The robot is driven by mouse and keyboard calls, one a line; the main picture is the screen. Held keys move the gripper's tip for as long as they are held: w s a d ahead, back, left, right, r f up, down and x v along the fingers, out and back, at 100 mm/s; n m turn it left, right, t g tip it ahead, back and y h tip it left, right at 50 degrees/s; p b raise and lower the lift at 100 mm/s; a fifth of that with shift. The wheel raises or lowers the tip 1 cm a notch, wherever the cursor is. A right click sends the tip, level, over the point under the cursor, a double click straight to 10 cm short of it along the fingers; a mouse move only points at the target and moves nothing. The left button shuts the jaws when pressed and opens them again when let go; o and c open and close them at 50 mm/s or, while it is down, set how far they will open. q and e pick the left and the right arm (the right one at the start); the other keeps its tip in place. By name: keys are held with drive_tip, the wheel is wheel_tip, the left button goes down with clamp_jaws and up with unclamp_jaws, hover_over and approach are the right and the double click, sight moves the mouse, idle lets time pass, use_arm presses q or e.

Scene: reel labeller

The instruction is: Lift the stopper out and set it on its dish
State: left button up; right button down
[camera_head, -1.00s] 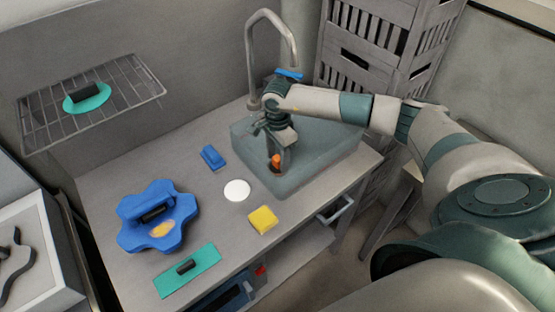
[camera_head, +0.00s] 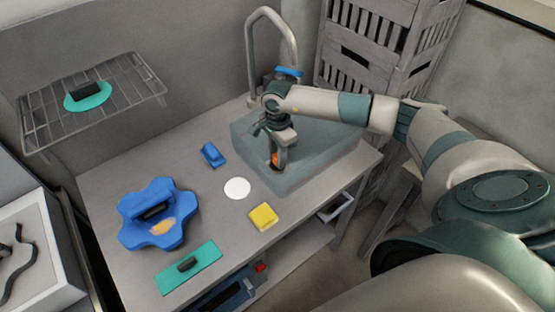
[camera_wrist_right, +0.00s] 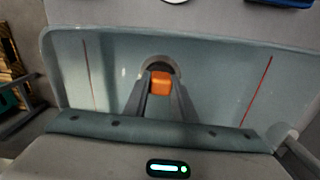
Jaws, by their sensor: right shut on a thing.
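The orange stopper (camera_head: 275,159) is in the grey-green basin (camera_head: 318,165), at a dark round drain hole. In the right wrist view the stopper (camera_wrist_right: 160,83) shows as an orange block between the two fingers, in front of the dark drain ring (camera_wrist_right: 160,64). My right gripper (camera_head: 277,162) points down into the basin and is shut on the stopper. Whether the stopper's lower part is still in the hole is hidden. A white round dish (camera_head: 237,190) lies flat and empty on the table, left of the basin. My left gripper is not in view.
A tall curved tap (camera_head: 290,45) stands behind the basin. A yellow sponge (camera_head: 263,217), a small blue block (camera_head: 213,155), a blue lobed piece (camera_head: 140,233) and a teal plate (camera_head: 188,267) lie on the table. A wire rack (camera_head: 130,95) hangs at the left.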

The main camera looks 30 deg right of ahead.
drive_tip(key=shift+w+r+b, duration=0.1)
drive_tip(key=shift+r+b, duration=0.35)
drive_tip(key=shift+r, duration=0.05)
wheel_tip(320, 180, up, 8)
drive_tip(key=b, duration=0.3)
drive_tip(key=shift+f, duration=0.25)
drive_tip(key=shift+r+b, duration=0.4)
drive_tip(key=shift+r, duration=0.3)
drive_tip(key=shift+r, duration=0.1)
wheel_tip(320, 180, up, 7)
drive_tip(key=p, duration=0.2)
idle(0.3)
idle(0.4)
